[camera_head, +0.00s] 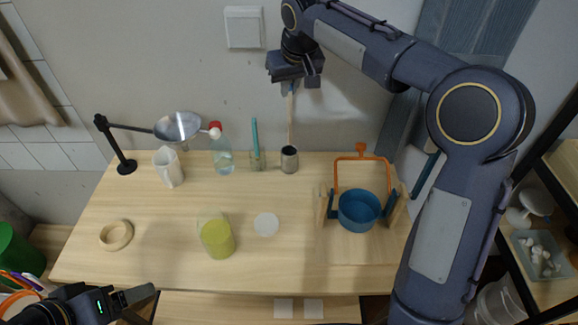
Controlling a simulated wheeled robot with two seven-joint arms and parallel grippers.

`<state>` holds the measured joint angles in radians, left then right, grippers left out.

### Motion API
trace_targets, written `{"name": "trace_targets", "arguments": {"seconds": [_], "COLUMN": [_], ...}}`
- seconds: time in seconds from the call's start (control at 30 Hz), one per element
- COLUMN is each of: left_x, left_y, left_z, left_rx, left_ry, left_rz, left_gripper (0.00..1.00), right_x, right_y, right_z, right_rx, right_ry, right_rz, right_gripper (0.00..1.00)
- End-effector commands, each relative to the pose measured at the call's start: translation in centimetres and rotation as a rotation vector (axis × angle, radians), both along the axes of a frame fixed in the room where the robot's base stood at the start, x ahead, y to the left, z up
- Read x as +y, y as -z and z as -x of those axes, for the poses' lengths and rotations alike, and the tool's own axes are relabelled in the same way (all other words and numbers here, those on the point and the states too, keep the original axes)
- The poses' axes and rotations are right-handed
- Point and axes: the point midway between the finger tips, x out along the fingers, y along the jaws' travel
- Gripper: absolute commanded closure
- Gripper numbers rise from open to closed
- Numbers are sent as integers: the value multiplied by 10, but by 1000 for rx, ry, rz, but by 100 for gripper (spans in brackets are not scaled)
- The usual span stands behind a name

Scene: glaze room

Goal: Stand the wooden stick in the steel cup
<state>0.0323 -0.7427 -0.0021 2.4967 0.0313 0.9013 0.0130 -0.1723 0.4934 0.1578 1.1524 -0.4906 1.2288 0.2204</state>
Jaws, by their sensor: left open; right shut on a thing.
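The wooden stick (290,118) is thin, pale and nearly upright. My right gripper (291,88) is shut on its upper end, high above the back of the table. The steel cup (289,160) is a small grey cylinder standing upright near the table's back edge, directly below the stick in the picture. The stick's lower end meets the cup's rim in this view; I cannot tell whether it is inside the cup or behind it. My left gripper (142,294) is open and empty at the bottom left, low by the table's front edge.
Left of the cup stand a glass with a teal stick (257,159), a red-capped bottle (222,160), a white jug (168,168) and a funnel on a black stand (177,127). A blue pot (360,212) hangs at right. A yellow-green cup (217,240) stands in front.

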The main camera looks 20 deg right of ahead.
Motion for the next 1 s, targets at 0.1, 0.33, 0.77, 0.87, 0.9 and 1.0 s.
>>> {"name": "trace_targets", "arguments": {"seconds": [0.1,0.33,0.77,0.87,0.9,1.0], "left_x": [0,0,0,0,0,0], "left_y": [2,0,-2,-2,-2,-1], "left_z": [0,0,0,0,0,0], "left_rx": [0,-1,-1,-1,-1,-1], "left_ry": [0,0,0,0,0,0], "left_rz": [0,0,0,0,0,0], "left_gripper": [25,25,25,25,25,25], "right_x": [-1,-1,0,0,0,0], "right_y": [22,57,99,98,98,100], "right_z": [0,0,0,0,0,0], "right_rx": [3,3,0,-1,0,0], "right_ry": [0,0,-1,0,0,0], "right_rz": [1,0,0,0,0,0], "right_gripper": [100,100,100,100,100,100]}}
